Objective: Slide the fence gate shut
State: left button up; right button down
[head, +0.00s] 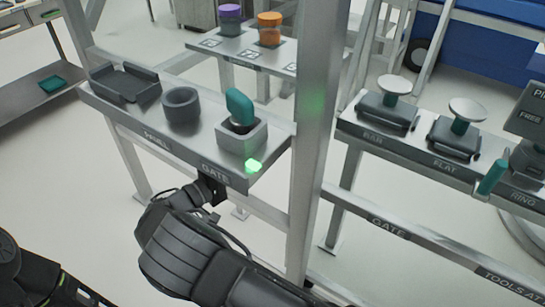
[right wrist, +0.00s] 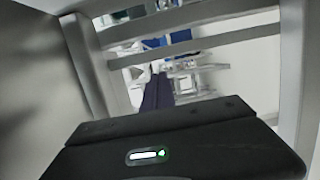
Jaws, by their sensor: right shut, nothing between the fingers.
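The fence is a grey metal frame with a thick upright post (head: 318,120). A lower rail (head: 388,228) bears the label GATE, and so does the front edge of the shelf (head: 140,128) left of the post. I cannot tell which bars form the sliding gate. My right gripper (head: 212,190) is shut and empty, just below that shelf edge near its GATE label; contact is unclear. The right wrist view shows grey bars (right wrist: 190,50) beyond the dark gripper body. My left gripper is out of view; part of a dark arm shows at lower left.
The left shelf holds a dark tray (head: 125,84), a grey ring (head: 181,105), a teal-handled tool (head: 240,108) in a grey block and a lit green light (head: 254,165). The right shelf holds knobbed tools (head: 394,100). Pale floor shows below.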

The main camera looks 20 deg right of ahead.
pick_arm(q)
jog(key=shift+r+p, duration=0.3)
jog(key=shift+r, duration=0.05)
pick_arm(e)
jog(key=d, duration=1.1)
jog(key=shift+d, duration=0.2)
jog(key=shift+d, duration=0.1)
